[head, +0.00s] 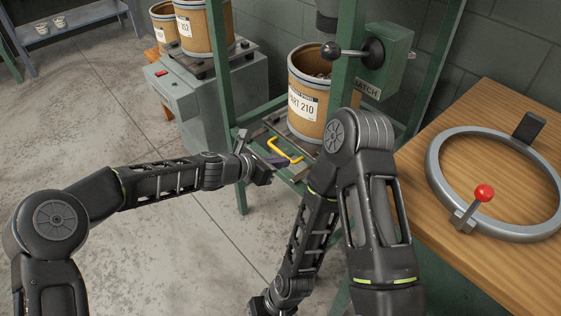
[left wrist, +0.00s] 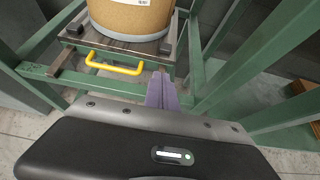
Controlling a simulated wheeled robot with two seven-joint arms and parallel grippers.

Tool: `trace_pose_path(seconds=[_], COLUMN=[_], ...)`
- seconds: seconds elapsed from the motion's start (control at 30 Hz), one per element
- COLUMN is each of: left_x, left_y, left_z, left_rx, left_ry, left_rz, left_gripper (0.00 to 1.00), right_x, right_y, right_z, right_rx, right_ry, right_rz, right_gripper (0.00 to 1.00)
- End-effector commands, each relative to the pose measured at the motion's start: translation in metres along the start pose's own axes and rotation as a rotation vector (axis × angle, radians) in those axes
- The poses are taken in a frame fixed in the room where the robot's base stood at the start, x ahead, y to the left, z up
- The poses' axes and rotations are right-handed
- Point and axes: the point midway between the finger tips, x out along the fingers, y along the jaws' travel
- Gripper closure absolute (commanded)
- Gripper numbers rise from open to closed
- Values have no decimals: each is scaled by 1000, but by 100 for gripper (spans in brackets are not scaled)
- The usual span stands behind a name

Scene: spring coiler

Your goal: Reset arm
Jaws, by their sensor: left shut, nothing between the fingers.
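My left gripper (head: 280,162) reaches in from the left in the head view. Its purple fingers are shut and empty in front of the green frame. The fingers also show in the left wrist view (left wrist: 161,92), pointing toward the yellow handle (left wrist: 115,67) of the drum's base. The yellow handle (head: 286,151) lies just beyond the fingertips in the head view; I cannot tell whether they touch. My right arm folds down in the middle of the head view, and its gripper is out of the picture at the bottom edge.
A brown drum (head: 308,105) labelled "PART 210" stands inside the green frame (head: 344,75). A grey ring (head: 437,186) with a red-knobbed lever (head: 483,194) lies on the wooden table (head: 461,272). Floor at left is clear.

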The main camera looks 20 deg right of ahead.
Motion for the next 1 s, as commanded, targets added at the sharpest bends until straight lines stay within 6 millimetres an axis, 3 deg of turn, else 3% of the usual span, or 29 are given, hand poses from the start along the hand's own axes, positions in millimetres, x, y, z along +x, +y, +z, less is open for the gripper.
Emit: trace_pose_path(seconds=[0.33,0.47,0.57,0.67,0.73,0.9,1.0], left_x=[0,-2,-9,-23,-39,-99,-136], left_y=[0,-1,-4,-10,-18,-52,-79], left_z=[-2,-24,-62,-120,-168,-286,-337], left_rx=[5,62,168,336,485,892,1102], left_ry=[4,43,111,211,292,466,515], left_rz=[0,3,3,-12,-42,-189,-297], left_gripper=[100,100,100,100,100,100,100], right_x=[0,0,0,0,0,0,0], right_y=[0,0,0,0,0,0,0], right_z=[0,0,0,0,0,0,0], right_rx=[0,0,0,0,0,0,0], right_ry=[0,0,0,0,0,0,0], right_rz=[0,0,0,0,0,0,0], right_gripper=[64,64,64,64,64,64,64])
